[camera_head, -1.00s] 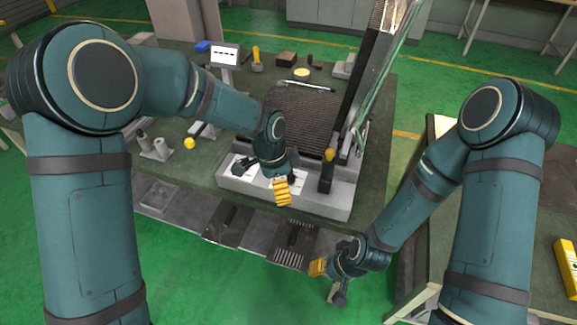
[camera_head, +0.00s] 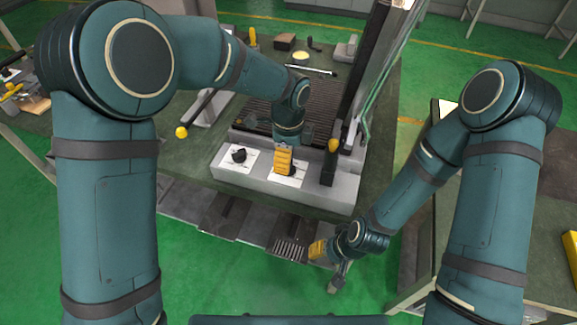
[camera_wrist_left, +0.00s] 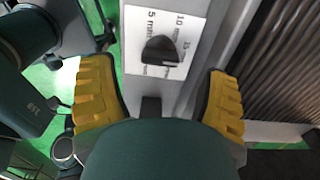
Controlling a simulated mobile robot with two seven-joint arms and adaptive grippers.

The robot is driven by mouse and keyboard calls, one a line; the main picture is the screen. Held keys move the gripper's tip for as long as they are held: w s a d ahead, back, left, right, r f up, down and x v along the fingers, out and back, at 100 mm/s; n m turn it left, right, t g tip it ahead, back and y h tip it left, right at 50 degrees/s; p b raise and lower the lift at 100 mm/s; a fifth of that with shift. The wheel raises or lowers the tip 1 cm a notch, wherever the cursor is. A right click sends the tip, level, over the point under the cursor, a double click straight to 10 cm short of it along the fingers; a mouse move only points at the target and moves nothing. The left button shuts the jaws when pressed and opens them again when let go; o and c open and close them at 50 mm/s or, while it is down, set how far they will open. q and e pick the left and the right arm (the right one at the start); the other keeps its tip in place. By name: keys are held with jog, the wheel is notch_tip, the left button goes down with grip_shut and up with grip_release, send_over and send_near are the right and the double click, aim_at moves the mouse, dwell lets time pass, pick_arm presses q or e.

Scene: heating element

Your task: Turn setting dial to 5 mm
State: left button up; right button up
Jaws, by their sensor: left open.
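The setting dial (camera_wrist_left: 160,50) is a black knob on a white label in the left wrist view. Printed marks around it include 5 mm, 10 mm and what looks like 15 mm; I cannot tell which one it points to. My left gripper (camera_wrist_left: 160,72) is open, its yellow-padded fingers on either side of the dial with clear gaps; I see no contact. In the head view my left gripper (camera_head: 284,163) points down over the right-hand white label (camera_head: 285,181) and partly hides the dial. My right gripper (camera_head: 328,263) hangs low, its fingers apart and empty.
A second black dial (camera_head: 239,156) sits on the left white label of the grey machine base (camera_head: 320,196). A yellow-tipped lever (camera_head: 181,132) is at the left.

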pick_arm(q)
jog(key=shift+f+b, duration=0.3)
jog(key=shift+f, duration=1.6)
jog(key=shift+c, duration=0.2)
jog(key=c, duration=1.2)
